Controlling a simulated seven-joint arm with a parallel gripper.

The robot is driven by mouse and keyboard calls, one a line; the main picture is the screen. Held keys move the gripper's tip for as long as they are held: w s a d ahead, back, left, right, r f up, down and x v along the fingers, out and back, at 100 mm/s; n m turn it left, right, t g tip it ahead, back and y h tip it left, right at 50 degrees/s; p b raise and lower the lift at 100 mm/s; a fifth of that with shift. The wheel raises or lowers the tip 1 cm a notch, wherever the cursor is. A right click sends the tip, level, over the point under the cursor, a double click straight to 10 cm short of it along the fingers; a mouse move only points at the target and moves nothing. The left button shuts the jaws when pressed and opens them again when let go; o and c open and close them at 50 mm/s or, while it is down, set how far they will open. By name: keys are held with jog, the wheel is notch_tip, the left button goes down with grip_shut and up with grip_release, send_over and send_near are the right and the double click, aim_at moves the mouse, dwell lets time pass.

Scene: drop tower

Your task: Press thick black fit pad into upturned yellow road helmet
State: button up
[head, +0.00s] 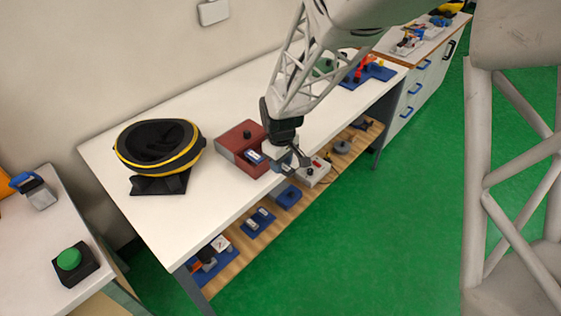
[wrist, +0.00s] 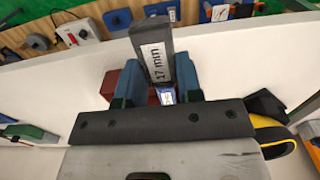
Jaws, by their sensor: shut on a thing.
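My gripper (head: 287,152) is over the front part of the white bench, just right of a red box. In the wrist view its blue fingers (wrist: 158,75) are shut on a dark pad (wrist: 152,42) with a white label that reads 17 mm. The pad sticks out past the fingertips. In the head view the pad is small and hard to make out. The upturned helmet (head: 160,143), black inside with a yellow rim, sits on a black stand at the bench's left part, well left of my gripper. Its edge shows at the right of the wrist view (wrist: 274,136).
The red box (head: 238,142), with a black knob and a blue-and-white labelled piece at its front, stands between helmet and gripper. A lower wooden shelf (head: 262,231) holds several small items. A green button (head: 69,259) is on the left table. Bench around the helmet is clear.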

jog(key=shift+w, duration=0.1)
dwell(0.3)
jog(key=w+a+r+m, duration=0.3)
jog(key=a+r, duration=0.1)
jog(key=a, duration=0.9)
jog(key=w+a+r+m, duration=0.3)
jog(key=w+a+r, duration=0.1)
jog(key=a, duration=0.9)
jog(key=w+a+r+m, duration=0.3)
jog(key=w+a+r, duration=0.1)
jog(key=a, duration=0.9)
jog(key=shift+w+r, duration=0.2)
jog(key=shift+r, duration=0.2)
jog(key=shift+f, duration=0.3)
jog(key=shift+a+f, duration=0.1)
jog(key=shift+f, duration=7.55)
jog(key=shift+f, duration=0.1)
jog(key=o, duration=0.7)
jog(key=shift+r, duration=0.3)
